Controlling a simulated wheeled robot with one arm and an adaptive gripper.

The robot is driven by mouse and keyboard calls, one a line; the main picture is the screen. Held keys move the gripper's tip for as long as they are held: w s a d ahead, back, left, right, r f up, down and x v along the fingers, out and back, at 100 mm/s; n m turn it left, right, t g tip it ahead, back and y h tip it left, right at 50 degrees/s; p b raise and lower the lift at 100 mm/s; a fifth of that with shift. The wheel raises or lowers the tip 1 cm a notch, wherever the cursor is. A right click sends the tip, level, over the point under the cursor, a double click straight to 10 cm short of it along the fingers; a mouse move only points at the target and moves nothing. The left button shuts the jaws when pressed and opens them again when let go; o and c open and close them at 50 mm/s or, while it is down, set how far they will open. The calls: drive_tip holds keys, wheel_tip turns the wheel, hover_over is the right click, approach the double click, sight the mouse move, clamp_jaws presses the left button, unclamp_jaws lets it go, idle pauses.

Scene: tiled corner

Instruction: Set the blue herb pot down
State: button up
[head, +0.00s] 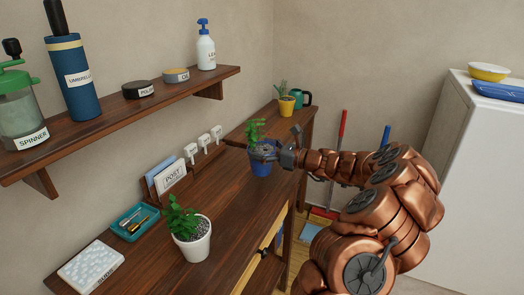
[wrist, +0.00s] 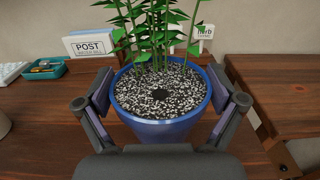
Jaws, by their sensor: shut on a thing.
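The blue herb pot (head: 261,169) holds a leafy green plant in speckled soil and is upright. In the head view it is over the far end of the long dark wooden counter (head: 228,222). My gripper (head: 266,151) reaches it from the right and is shut on it. In the wrist view the pot (wrist: 162,131) sits between the two fingers of my gripper (wrist: 170,95), one pad against each side near the rim.
A white pot (head: 191,241) with a plant, a teal tray (head: 134,222) and a POST holder (head: 168,178) stand on the counter. A yellow pot (head: 287,106) and green mug (head: 304,98) stand farther back. A wall shelf (head: 110,118) hangs above. Bare wood lies between the white and blue pots.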

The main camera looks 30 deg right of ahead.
sight(262, 143)
drive_tip(key=shift+w+d+f+p, duration=0.1)
drive_tip(key=shift+w+d, duration=0.35)
drive_tip(key=shift+w, duration=0.2)
drive_tip(key=shift+w+d+p, duration=0.1)
drive_tip(key=shift+w+d, duration=0.3)
drive_tip(key=shift+w, duration=0.3)
drive_tip(key=shift+w+d+f+p, duration=0.1)
drive_tip(key=shift+w+d, duration=0.35)
drive_tip(key=shift+w, duration=0.2)
drive_tip(key=shift+w+f, duration=0.1)
drive_tip(key=shift+f, duration=1.65)
drive_tip(key=o, duration=1.2)
drive_tip(key=shift+f, duration=0.15)
